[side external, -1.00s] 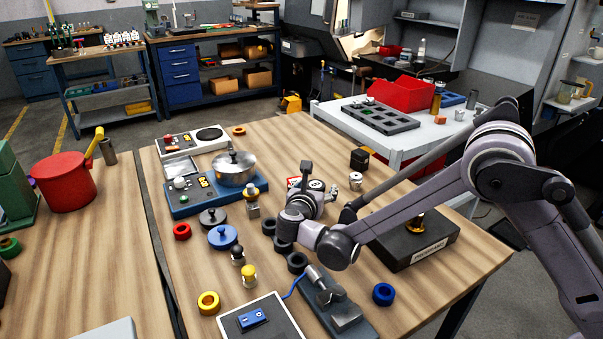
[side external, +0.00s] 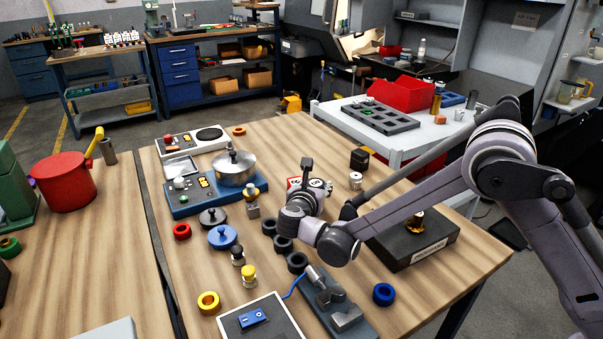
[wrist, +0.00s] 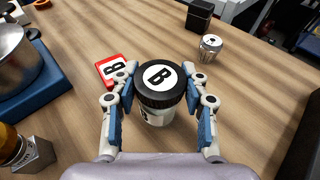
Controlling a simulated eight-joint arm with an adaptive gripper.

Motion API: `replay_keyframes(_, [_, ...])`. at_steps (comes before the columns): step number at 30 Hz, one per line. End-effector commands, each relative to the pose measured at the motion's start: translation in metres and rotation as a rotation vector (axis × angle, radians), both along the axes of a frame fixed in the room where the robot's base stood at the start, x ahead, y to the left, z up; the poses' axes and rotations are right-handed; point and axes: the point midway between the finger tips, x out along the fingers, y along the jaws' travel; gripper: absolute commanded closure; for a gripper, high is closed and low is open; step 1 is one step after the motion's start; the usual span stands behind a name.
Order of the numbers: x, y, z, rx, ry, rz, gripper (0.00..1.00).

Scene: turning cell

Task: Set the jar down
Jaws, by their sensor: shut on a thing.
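The jar (wrist: 158,92) has a black lid with a white disc marked B. In the wrist view it stands upright between the two fingers of my gripper (wrist: 160,98), which is shut on it. Its lower body is partly hidden by the lid, and I cannot tell whether its base touches the wood. A red-bordered card marked B (wrist: 115,70) lies on the bench just left of the jar and apart from it in the picture. In the side external view my gripper (side external: 308,190) hides most of the jar, and the red card (side external: 293,183) shows beside it.
A silver pot (side external: 234,168) on a blue base stands left of my gripper. A small metal can (wrist: 209,47) and a black box (wrist: 200,14) stand behind it to the right. Black rings (side external: 283,243) lie in front. Bare wood surrounds the card.

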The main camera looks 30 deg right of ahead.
Motion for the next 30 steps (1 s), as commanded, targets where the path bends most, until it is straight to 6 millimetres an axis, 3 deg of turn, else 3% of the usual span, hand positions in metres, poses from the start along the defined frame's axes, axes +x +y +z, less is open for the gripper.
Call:
replay_keyframes(8, [-0.001,-0.001,0.041,-0.001,-0.001,0.0,0.94])
replay_keyframes(15, [-0.023,-0.052,0.069,-0.001,-0.001,-0.003,0.94])
replay_keyframes(21, [-0.036,-0.083,0.09,0.0,0.0,-0.002,0.94])
replay_keyframes(27, [-0.043,-0.101,0.102,-0.001,-0.001,0.0,0.94])
replay_keyframes(30, [-0.044,-0.101,0.102,0.0,0.0,0.02,0.94])
